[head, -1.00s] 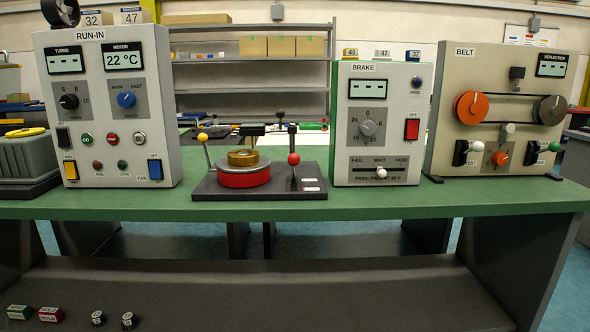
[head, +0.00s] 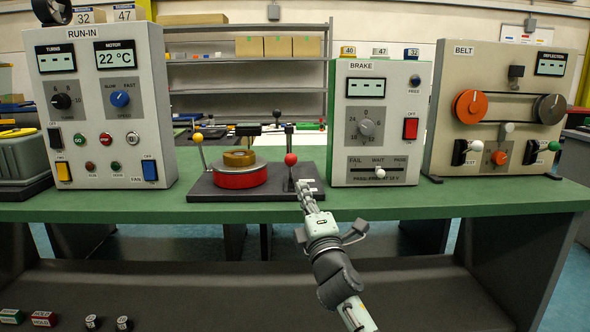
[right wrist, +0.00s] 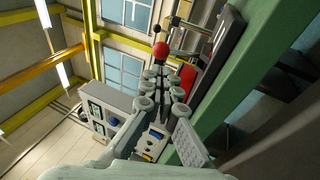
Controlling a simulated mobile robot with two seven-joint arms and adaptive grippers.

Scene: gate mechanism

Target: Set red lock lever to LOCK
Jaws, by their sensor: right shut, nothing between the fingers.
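The red lock lever is a dark upright post with a red ball knob (head: 291,159), at the right side of the dark gate mechanism base (head: 232,191) on the green bench. The red knob also shows in the right wrist view (right wrist: 161,50), just beyond my fingertips. My right gripper (head: 306,190) is shut and empty, pointing at the base's front right corner, just below and right of the knob. I cannot tell whether it touches the lever. The small labels at the base's right end are partly hidden by the gripper. My left gripper is not in view.
On the base stand a red disc with a brass ring (head: 241,178) and a yellow-knobbed lever (head: 198,139). The run-in panel (head: 104,110) is left, the brake panel (head: 378,125) close on the right, the belt panel (head: 500,110) further right. The bench front edge (head: 470,208) is clear.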

